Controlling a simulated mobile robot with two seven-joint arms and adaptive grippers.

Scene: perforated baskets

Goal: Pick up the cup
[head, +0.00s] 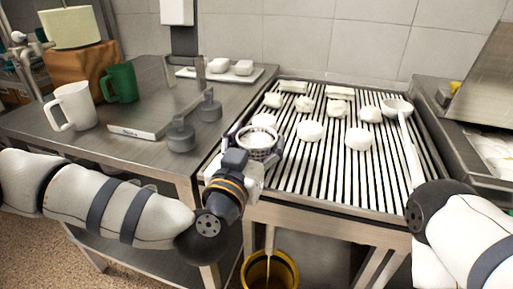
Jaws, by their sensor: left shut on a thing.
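My left gripper (252,143) is shut on a small round white perforated cup (259,141) at the left edge of the slatted rack. The fingers are around the cup's sides, and its round top faces up. My wrist hides the cup's lower part, so I cannot tell whether it touches the rack. A white mug (77,104) and a green mug (122,82) stand upright on the steel table at the left, apart from my gripper. My right arm comes in at the lower right, but its gripper does not show.
The slatted rack (300,180) bears several white lumps and a white ladle (411,150). Grey weights (181,135) and a scale (150,118) are on the steel table (35,126). A white tray (190,73) lies behind. A yellow bucket (257,272) is below. The rack's front is clear.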

